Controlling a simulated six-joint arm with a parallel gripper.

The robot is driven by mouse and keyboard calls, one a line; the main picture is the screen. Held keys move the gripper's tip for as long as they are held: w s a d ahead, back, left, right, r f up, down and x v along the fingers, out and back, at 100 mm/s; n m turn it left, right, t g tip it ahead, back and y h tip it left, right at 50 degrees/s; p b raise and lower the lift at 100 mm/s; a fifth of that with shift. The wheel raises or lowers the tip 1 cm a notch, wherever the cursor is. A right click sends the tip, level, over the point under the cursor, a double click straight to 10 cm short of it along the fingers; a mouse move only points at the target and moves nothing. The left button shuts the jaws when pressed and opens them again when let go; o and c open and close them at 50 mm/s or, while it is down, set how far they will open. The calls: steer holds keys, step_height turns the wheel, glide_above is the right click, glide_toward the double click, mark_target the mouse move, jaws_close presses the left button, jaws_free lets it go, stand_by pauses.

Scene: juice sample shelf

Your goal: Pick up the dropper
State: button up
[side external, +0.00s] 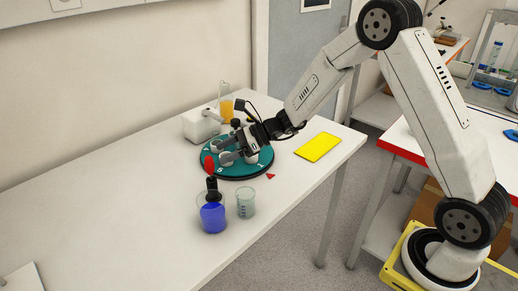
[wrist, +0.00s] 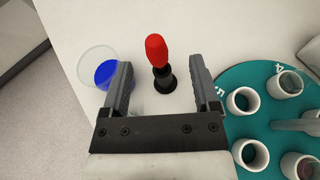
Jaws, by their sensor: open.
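The dropper (wrist: 157,52) has a red bulb and a black lower part. In the wrist view it stands between my gripper's two open fingers (wrist: 161,88), apart from both. In the side view its red bulb (side external: 209,163) is just left of my gripper (side external: 219,152), above a beaker of blue liquid (side external: 213,217). A black collar or holder is under the bulb; the dropper's tip is hidden. My gripper is open and empty.
A teal round tray (side external: 237,173) with several white cups lies under and behind my gripper. A small empty beaker (side external: 246,203) stands right of the blue one. A yellow pad (side external: 318,147) lies at right.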

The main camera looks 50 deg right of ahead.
mark_target(211, 178)
steer(key=x, duration=0.7)
steer(key=shift+s+f, duration=0.15)
steer(key=shift+s, duration=0.1)
steer(key=shift+a, duration=0.1)
stand_by(0.4)
steer(key=c, duration=0.9)
